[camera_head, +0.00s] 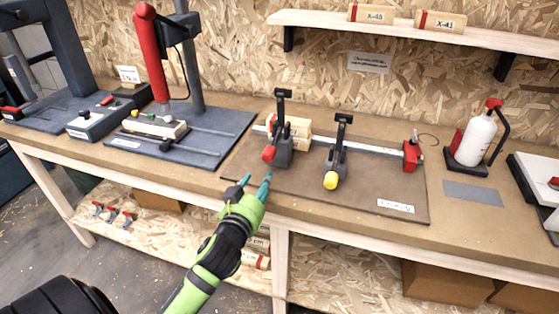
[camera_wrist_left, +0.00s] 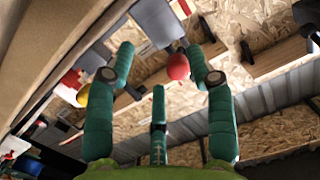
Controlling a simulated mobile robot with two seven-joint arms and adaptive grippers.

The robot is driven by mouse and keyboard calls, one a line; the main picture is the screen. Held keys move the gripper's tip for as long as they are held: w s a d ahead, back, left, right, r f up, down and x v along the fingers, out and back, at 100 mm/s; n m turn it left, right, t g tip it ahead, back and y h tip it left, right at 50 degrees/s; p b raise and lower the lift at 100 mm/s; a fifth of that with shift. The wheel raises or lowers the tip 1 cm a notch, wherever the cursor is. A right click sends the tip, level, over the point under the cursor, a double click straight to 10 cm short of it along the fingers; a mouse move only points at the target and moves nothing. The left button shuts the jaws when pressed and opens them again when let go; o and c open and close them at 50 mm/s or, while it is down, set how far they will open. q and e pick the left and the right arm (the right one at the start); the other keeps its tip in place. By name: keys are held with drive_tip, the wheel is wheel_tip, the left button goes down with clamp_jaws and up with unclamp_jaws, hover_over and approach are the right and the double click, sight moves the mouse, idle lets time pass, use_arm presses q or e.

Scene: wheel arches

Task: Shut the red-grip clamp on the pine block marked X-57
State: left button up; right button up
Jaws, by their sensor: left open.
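The red-grip clamp (camera_head: 283,150) stands on a dark board on the bench, its round red grip (camera_head: 268,154) low and toward me. A pale pine block (camera_head: 298,127) is behind it, partly hidden by the clamp; I cannot read a mark on it. My left gripper (camera_head: 257,181) is open and empty, just in front and left of the red grip. In the left wrist view the red grip (camera_wrist_left: 178,67) shows between the spread green fingers (camera_wrist_left: 160,62); I see no clear contact. My right gripper is not in view.
A yellow-grip clamp (camera_head: 337,157) stands to the right on the same board (camera_head: 375,195). A red-handled press (camera_head: 150,50) is at the left, a white bottle (camera_head: 478,138) at the right. Two marked blocks (camera_head: 370,14) (camera_head: 440,22) lie on the shelf.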

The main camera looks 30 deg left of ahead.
sight(266, 159)
use_arm(q)
drive_tip(key=shift+t, duration=0.7)
drive_tip(key=r, duration=0.2)
drive_tip(key=w+r, duration=0.1)
drive_tip(key=r, duration=0.1)
drive_tip(key=shift+w, duration=0.2)
drive_tip(key=p+x, duration=0.1)
drive_tip(key=x, duration=0.4)
drive_tip(key=shift+a+f, duration=0.1)
drive_tip(key=shift+a, duration=0.05)
drive_tip(key=shift+w, duration=0.5)
drive_tip(key=shift+a, duration=0.1)
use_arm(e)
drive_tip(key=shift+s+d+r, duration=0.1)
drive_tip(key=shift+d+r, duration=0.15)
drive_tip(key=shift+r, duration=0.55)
use_arm(q)
drive_tip(key=shift+p, duration=0.3)
clamp_jaws()
